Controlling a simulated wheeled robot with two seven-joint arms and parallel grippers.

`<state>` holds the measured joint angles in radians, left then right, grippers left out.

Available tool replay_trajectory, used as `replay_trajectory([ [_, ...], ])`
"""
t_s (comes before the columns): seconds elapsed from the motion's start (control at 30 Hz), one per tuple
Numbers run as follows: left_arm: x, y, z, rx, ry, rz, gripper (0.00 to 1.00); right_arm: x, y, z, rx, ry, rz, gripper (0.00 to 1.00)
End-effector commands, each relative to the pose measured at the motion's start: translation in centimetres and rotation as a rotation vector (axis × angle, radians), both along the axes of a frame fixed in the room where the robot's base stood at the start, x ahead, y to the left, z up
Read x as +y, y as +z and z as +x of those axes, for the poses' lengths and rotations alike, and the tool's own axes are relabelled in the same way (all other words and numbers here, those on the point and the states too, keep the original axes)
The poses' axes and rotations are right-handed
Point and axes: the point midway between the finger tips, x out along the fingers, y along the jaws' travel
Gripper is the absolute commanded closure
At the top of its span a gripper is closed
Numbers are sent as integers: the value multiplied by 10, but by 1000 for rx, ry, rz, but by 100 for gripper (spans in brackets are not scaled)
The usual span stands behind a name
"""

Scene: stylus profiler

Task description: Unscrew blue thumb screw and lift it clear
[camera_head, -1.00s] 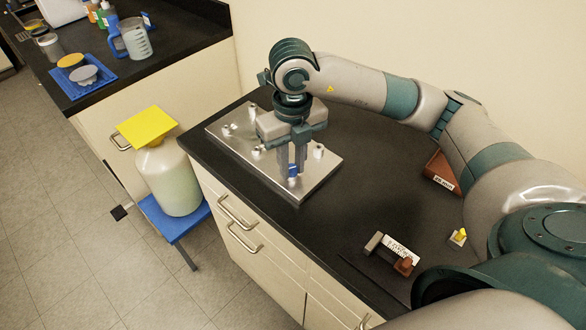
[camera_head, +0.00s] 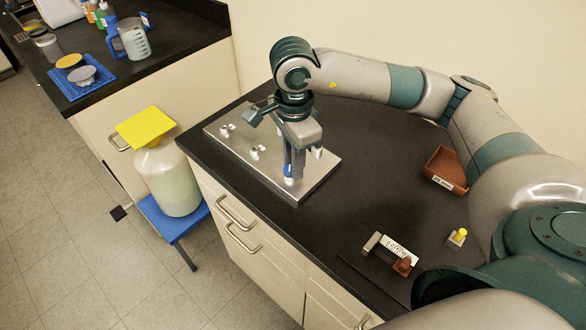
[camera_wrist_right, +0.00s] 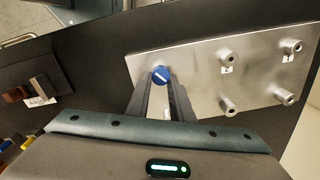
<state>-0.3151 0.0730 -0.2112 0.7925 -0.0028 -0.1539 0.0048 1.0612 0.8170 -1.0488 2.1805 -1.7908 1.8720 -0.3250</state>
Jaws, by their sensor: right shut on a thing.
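The blue thumb screw (camera_head: 287,170) is near the front corner of a metal plate (camera_head: 318,175), with a pale post or base just below it. In the right wrist view the screw (camera_wrist_right: 161,75) shows a round blue head with a white line across it. My right gripper (camera_head: 293,166) points straight down and is shut on the screw, one finger on each side. Whether the screw has risen from its post is too small to tell. My left gripper is not in view.
Several metal posts (camera_head: 255,152) stand on the plate, some by number labels. A reddish-brown bin (camera_head: 445,168), a labelled block (camera_head: 374,242) and a small yellow-topped piece (camera_head: 457,237) lie to the right. The dark bench between is clear.

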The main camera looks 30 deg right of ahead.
Motion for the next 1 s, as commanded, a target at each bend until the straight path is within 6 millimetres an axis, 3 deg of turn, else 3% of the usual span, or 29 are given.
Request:
replay_trajectory([
  [0.03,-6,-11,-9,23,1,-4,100,1,-11,-5,15,77,-3,100],
  [0.8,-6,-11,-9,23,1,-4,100,3,-13,-8,17,1278,0,100],
  [1.0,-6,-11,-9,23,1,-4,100,2,-13,-8,17,1464,0,100],
])
